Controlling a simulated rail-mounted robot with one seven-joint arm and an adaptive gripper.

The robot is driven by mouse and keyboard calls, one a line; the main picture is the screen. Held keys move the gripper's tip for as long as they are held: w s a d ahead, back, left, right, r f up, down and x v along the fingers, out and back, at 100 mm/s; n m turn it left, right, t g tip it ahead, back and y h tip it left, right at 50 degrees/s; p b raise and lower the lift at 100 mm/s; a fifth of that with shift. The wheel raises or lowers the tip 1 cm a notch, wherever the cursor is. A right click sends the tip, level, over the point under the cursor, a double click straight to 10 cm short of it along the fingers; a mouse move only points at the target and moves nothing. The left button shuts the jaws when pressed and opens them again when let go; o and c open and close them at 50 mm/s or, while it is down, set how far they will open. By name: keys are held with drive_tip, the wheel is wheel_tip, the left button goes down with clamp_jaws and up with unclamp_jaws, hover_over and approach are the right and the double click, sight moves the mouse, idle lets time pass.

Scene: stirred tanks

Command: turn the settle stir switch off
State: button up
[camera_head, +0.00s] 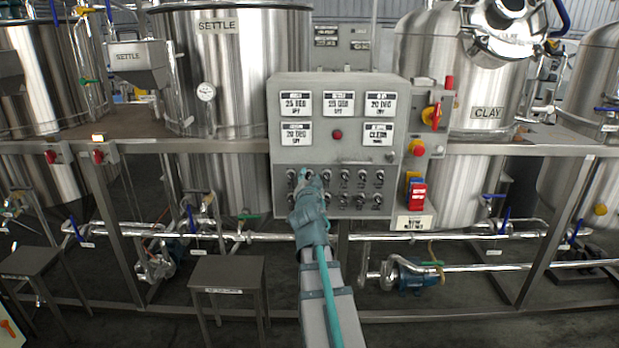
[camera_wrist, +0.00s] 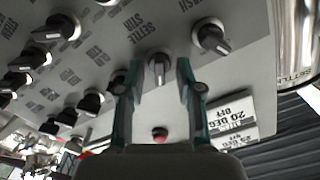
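The settle stir switch (camera_wrist: 158,66) is a dark round knob with a pale grip bar, on the grey control panel (camera_head: 262,192). A label reading SETTLE STIR is printed beside it in the wrist view. My gripper (camera_wrist: 158,68) is at the panel, with one finger on each side of this knob. The fingers are apart, and a gap shows between each fingertip and the knob; I cannot tell the exact depth. In the head view my gripper (camera_head: 307,177) covers the left part of the switch rows and hides this knob.
Other similar knobs stand close by, one at upper right (camera_wrist: 211,36) and several at left in the wrist view. A red lamp (camera_head: 338,134) and white display plates (camera_head: 338,103) sit above the switches. A red emergency button (camera_head: 417,147) is at the panel's right.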

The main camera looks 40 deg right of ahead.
clamp_jaws()
drive_tip(key=shift+n, duration=0.3)
drive_tip(key=n, duration=0.5)
drive_tip(key=shift+w, duration=0.1)
drive_tip(key=n, duration=0.6)
drive_tip(key=shift+w+a, duration=0.1)
drive_tip(key=shift+a, duration=0.05)
drive_tip(key=shift+n, duration=0.3)
idle(0.3)
